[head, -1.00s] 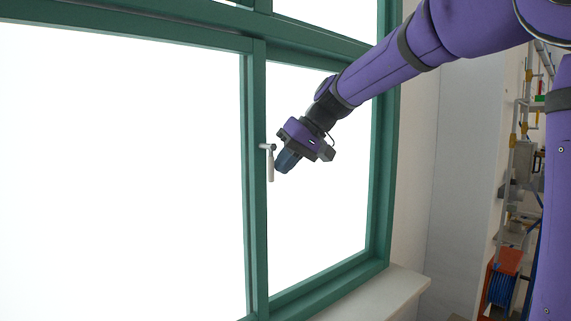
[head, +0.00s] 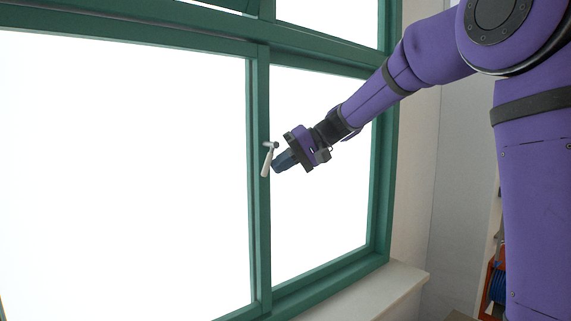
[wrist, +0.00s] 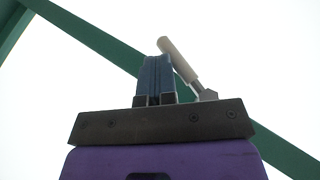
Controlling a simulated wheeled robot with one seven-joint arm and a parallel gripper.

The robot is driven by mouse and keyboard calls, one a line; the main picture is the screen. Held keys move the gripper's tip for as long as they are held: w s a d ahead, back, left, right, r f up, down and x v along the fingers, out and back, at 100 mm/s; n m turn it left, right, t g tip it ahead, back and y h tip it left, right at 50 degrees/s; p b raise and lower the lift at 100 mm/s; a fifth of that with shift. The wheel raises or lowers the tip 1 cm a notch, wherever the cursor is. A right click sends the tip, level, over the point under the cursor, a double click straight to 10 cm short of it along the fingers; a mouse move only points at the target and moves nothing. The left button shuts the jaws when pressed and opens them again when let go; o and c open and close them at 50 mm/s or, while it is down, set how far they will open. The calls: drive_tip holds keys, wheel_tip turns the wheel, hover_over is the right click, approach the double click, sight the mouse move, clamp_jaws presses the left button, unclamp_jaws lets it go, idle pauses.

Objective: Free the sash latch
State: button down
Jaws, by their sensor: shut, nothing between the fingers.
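The sash latch (head: 266,162) is a pale handle on a metal pivot, mounted on the green window post. In the head view its handle hangs down, tilted with its lower end slightly left. My gripper (head: 276,168) is shut and empty, with its blue fingertips just right of the handle, touching it or very close. In the wrist view the shut blue fingers (wrist: 156,75) stand upright, and the latch handle (wrist: 178,60) slants beside them, its free end near the fingertips. Whether they touch cannot be told for certain.
The green window frame (head: 258,220) surrounds bright panes on both sides of the post. A pale sill (head: 375,292) runs below at the right, beside a light wall. Part of an orange and blue item (head: 496,284) shows at the far right.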

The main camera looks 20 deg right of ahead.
sight(268, 162)
drive_tip(key=y, duration=0.1)
drive_tip(key=a+m+y, duration=0.1)
drive_tip(key=y, duration=0.2)
drive_tip(key=shift+s+a+m, duration=0.25)
drive_tip(key=shift+a+m, duration=0.05)
drive_tip(key=shift+a, duration=0.05)
drive_tip(key=y, duration=0.1)
drive_tip(key=a+m+y, duration=0.1)
drive_tip(key=y, duration=0.1)
drive_tip(key=shift+s+a+r+m+y, duration=0.15)
drive_tip(key=shift+s+r+m+y, duration=0.05)
drive_tip(key=shift+s+m+y, duration=0.1)
drive_tip(key=shift+a+r, duration=0.15)
drive_tip(key=shift+s+a+r, duration=0.1)
drive_tip(key=shift+a+r, duration=0.25)
drive_tip(key=shift+a, duration=0.05)
drive_tip(key=shift+a+r, duration=0.15)
drive_tip(key=shift+r, duration=0.05)
drive_tip(key=shift+f, duration=0.1)
